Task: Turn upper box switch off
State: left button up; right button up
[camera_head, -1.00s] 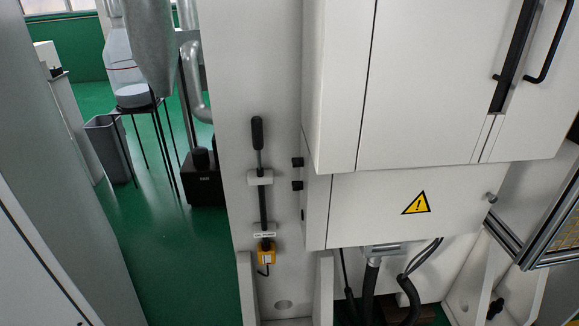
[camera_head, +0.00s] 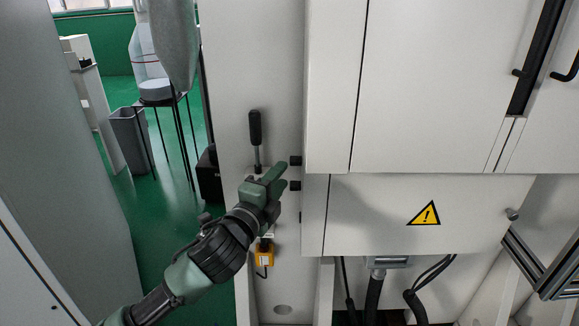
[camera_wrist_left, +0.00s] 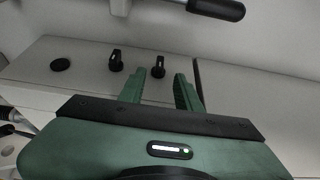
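Two small black switches protrude from the left side of the white cabinet, the upper switch (camera_head: 296,160) above the lower switch (camera_head: 295,185). In the left wrist view the upper switch (camera_wrist_left: 158,66) is on the right and the lower switch (camera_wrist_left: 116,60) on the left; both have a pale mark. My left gripper (camera_head: 279,177) is dark green and points at the cabinet side, close to the switches. In the left wrist view its two fingers (camera_wrist_left: 160,92) are apart and empty, with the upper switch seen between and beyond them. My right gripper is out of view.
A black-handled lever (camera_head: 255,128) stands on the wall panel just left of my gripper; its handle (camera_wrist_left: 217,9) also crosses the top of the wrist view. A yellow box (camera_head: 264,255) hangs below. The white cabinet (camera_head: 430,80) fills the right side.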

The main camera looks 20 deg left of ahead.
aim_at(291, 164)
pick_arm(q)
jog(key=w, duration=0.6)
jog(key=shift+w+d+f, duration=0.1)
jog(key=shift+d, duration=0.25)
grip_shut()
